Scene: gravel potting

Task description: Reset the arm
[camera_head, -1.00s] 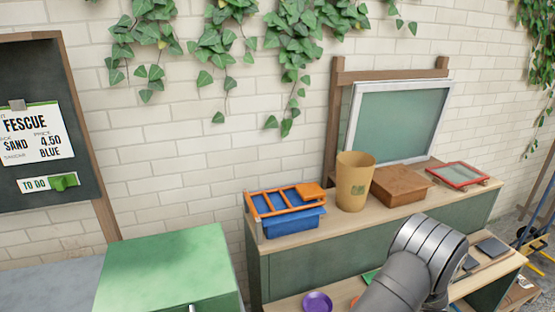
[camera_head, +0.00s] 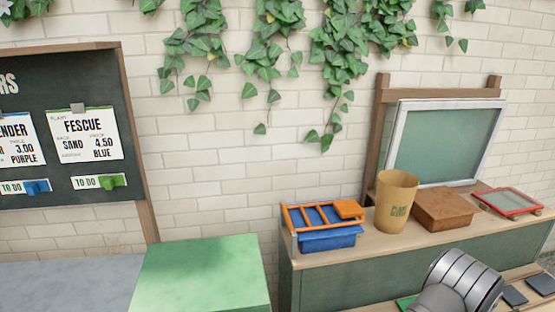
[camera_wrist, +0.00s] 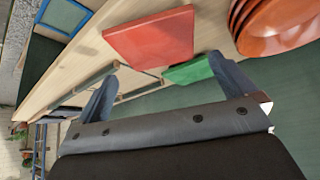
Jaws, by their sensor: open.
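My gripper (camera_wrist: 163,85) shows in the wrist view with its two bluish-grey fingers wide apart. Nothing is held between the fingers. Beyond them lie a red flat piece (camera_wrist: 150,40) and a green piece (camera_wrist: 188,71) on a pale wooden shelf. In the head view my arm shows only as a grey joint at the lower right, in front of the bench. My gripper is outside the head view.
The bench (camera_head: 425,236) holds a blue bin with an orange rack (camera_head: 325,236), a tan pot (camera_head: 396,204), a brown box (camera_head: 443,209) and a red-framed tray (camera_head: 509,202). A green block (camera_head: 200,275) stands left. Orange stacked dishes (camera_wrist: 275,25) show in the wrist view.

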